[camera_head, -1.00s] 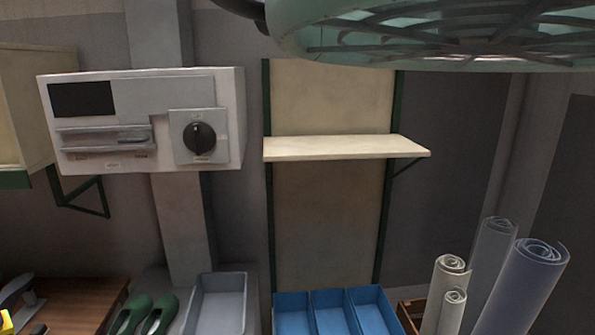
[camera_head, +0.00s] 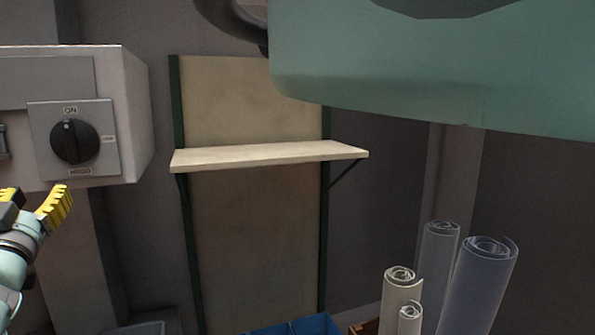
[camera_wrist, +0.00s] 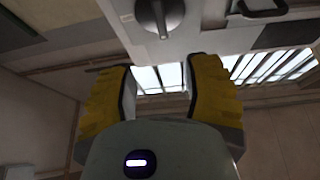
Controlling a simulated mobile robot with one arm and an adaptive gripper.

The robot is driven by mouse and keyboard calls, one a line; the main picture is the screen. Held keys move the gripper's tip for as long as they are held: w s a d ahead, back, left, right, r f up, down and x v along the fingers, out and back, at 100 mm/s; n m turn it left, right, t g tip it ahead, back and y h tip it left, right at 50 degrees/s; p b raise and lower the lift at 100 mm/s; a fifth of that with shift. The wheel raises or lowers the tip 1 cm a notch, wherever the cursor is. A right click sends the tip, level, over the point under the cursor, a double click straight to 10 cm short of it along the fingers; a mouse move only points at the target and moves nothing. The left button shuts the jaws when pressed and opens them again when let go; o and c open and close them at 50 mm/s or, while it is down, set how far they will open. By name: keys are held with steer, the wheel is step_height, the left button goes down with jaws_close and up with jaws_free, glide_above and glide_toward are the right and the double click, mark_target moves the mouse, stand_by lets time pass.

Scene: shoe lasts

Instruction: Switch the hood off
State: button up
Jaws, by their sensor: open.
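The control box (camera_head: 138,118) is a pale grey box on the wall at the left of the head view. Its black rotary knob (camera_head: 74,141) sits on a grey plate, with "ON" above it and its pointer mark towards the top. The knob also shows at the top of the wrist view (camera_wrist: 160,14), beyond the fingertips. My gripper (camera_head: 36,204) is at the lower left of the head view, below the knob and apart from it. In the wrist view its two yellow fingers (camera_wrist: 158,80) are spread with nothing between them.
A large green hood-like body (camera_head: 430,85) hangs across the upper right. An empty cream shelf (camera_head: 268,155) is on the wall right of the box. Blue bins (camera_head: 300,327) and several rolled sheets (camera_head: 478,285) stand low at the right. A slider handle shows in the wrist view (camera_wrist: 262,9).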

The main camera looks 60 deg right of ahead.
steer(key=w+d, duration=0.1)
steer(key=d, duration=0.1)
steer(key=n+p, duration=0.1)
steer(key=p, duration=0.5)
glide_toward(70, 147)
steer(key=shift+y, duration=0.4)
steer(key=x, duration=0.2)
steer(key=r+x, duration=0.1)
steer(key=x, duration=0.1)
steer(key=shift+s+d, duration=0.1)
steer(key=shift+d, duration=0.05)
steer(key=shift+p+x, duration=0.7)
steer(key=shift+x, duration=0.15)
steer(key=shift+w+d+t, duration=0.1)
steer(key=shift+w+t, duration=0.2)
steer(key=shift+w+d+r+p, duration=0.2)
steer(key=shift+w+r+p, duration=0.1)
steer(key=shift+p, duration=0.1)
steer(key=shift+d+f+p+x, duration=0.1)
steer(key=shift+p+x, duration=0.3)
steer(key=shift+x, duration=0.45)
steer(key=shift+d+f+p+x, duration=0.15)
steer(key=shift+p+x, duration=0.25)
steer(key=shift+x, duration=0.4)
steer(key=shift+a, duration=0.1)
steer(key=shift+c, duration=0.3)
jaws_close()
